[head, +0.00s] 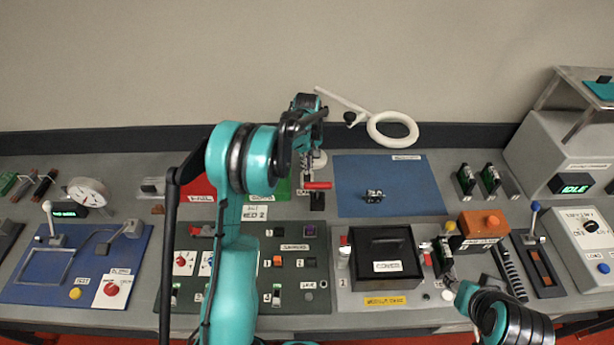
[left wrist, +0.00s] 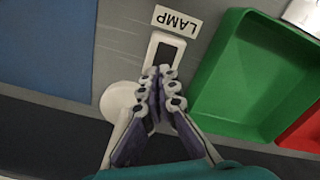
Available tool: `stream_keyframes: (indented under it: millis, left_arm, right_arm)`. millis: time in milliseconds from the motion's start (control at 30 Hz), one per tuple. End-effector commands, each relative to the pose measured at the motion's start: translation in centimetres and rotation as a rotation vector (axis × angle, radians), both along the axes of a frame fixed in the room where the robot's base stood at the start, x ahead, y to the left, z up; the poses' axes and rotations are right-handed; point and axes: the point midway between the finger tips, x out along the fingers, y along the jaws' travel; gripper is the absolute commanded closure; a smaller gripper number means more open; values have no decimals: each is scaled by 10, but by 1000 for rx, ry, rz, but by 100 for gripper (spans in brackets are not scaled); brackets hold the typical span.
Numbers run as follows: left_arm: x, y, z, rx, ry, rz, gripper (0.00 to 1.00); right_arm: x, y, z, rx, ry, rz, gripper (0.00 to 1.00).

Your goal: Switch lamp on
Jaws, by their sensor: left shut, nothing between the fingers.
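The lamp has a white ring head (head: 392,130) on an arm at the back wall, and its round white base (left wrist: 120,100) shows in the left wrist view. I cannot tell whether the ring is lit. The lamp switch (left wrist: 165,52) is a dark rocker in a white plate, beside the LAMP label (left wrist: 177,20). My left gripper (left wrist: 160,95) is shut and empty, its tips at the near end of the switch plate; contact is unclear. It also shows in the head view (head: 309,168). My right gripper (head: 443,258) is beside the black cover box; its jaw state is unclear.
A green tray (left wrist: 207,104) and a blue mat (head: 345,203) flank the switch area. A black COVER box (head: 386,279), an orange box (head: 481,225) and several panels crowd the bench. The blue mat is mostly clear.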

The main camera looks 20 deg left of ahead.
Motion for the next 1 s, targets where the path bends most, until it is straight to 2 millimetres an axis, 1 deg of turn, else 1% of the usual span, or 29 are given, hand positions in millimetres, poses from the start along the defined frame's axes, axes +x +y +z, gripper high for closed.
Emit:
stream_keyframes:
  millis: [367,500,667,1000]
  left_arm:
    - [0,0,-6,0,0,0,100]
    - [0,0,-4,0,0,0,100]
    - [0,0,6,0,0,0,100]
    - [0,0,36,0,0,0,100]
  right_arm:
    - [0,0,-5,0,0,0,60]
    - [0,0,-3,0,0,0,60]
    - [0,0,4,0,0,0,60]
    - [0,0,22,0,0,0,60]
